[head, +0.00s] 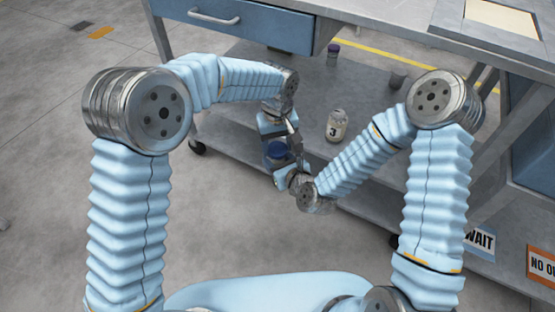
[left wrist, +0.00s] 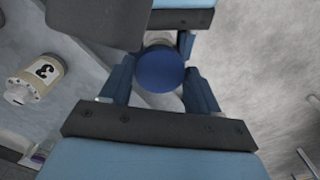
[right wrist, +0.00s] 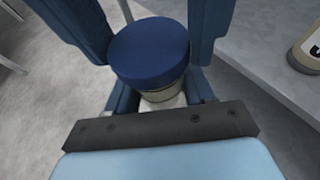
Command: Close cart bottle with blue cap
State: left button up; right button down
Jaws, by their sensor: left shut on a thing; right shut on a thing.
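The blue cap (head: 277,149) is between my two grippers in the head view, above the floor beside the cart. In the left wrist view the blue cap (left wrist: 160,70) is between the fingers of my left gripper (head: 279,142), which is shut on it. My right gripper (head: 284,164) is shut on a pale bottle (right wrist: 163,95) just under the cap. In the right wrist view the blue cap (right wrist: 148,50) sits over the bottle's top and looks in line with it. The bottle's neck is hidden, so I cannot tell how tight the cap is.
A small dark-capped bottle (head: 333,54) and a grey cup (head: 397,80) stand farther back. A blue drawer (head: 250,22) is above the shelf.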

pick_arm(q)
jog(key=shift+c, duration=1)
jog(key=m, duration=0.4)
jog(key=shift+m, duration=0.4)
jog(key=m, duration=0.7)
jog(key=o, duration=1.1)
jog(key=shift+o, duration=0.2)
jog(key=shift+d, duration=0.1)
jog(key=shift+s+d, duration=0.1)
jog(key=shift+r, duration=2.3)
